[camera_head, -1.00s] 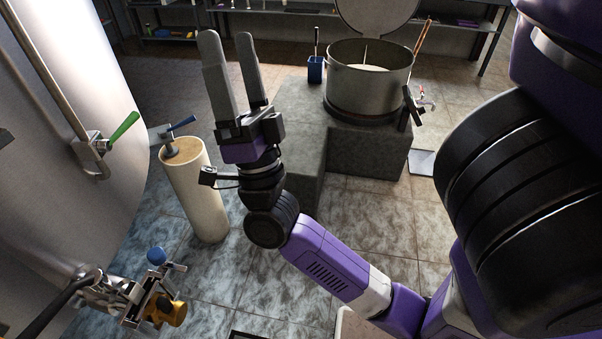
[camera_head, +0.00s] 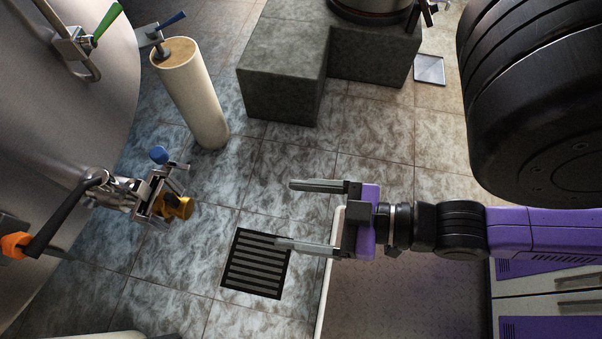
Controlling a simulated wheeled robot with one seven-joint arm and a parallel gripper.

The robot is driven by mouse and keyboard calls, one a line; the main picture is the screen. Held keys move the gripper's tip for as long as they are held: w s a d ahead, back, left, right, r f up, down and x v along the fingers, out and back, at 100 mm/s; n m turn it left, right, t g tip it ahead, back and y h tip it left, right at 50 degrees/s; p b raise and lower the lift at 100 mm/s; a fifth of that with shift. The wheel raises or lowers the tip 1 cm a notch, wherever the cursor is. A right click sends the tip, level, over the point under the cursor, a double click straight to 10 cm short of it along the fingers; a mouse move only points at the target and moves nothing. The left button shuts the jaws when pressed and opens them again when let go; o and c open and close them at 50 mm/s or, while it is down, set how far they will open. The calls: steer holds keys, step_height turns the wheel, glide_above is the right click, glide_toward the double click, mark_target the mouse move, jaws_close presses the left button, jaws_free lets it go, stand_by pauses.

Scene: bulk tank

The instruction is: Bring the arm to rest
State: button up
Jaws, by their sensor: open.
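My gripper (camera_head: 284,215) is in the middle of the head view, with its two grey fingers pointing left. The fingers are wide apart with nothing between them. My purple and black arm reaches in from the right edge, roughly level in the picture. The gripper's palm shows over the edge of a pale-rimmed deck, and its fingers show over the tiled floor and a floor drain.
A steel tank (camera_head: 85,110) stands at the left, with a valve (camera_head: 165,200) sticking out. A cream cylinder (camera_head: 192,95) stands beside it. A grey stepped block (camera_head: 285,70) bears a pot at the top. A drain grate (camera_head: 256,264) lies in the floor. Tiled floor between is clear.

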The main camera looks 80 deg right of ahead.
steer(key=shift+s, duration=0.2)
step_height(320, 180, up, 13)
steer(key=p, duration=1.2)
steer(key=shift+f+p, duration=0.2)
steer(key=shift+p, duration=0.2)
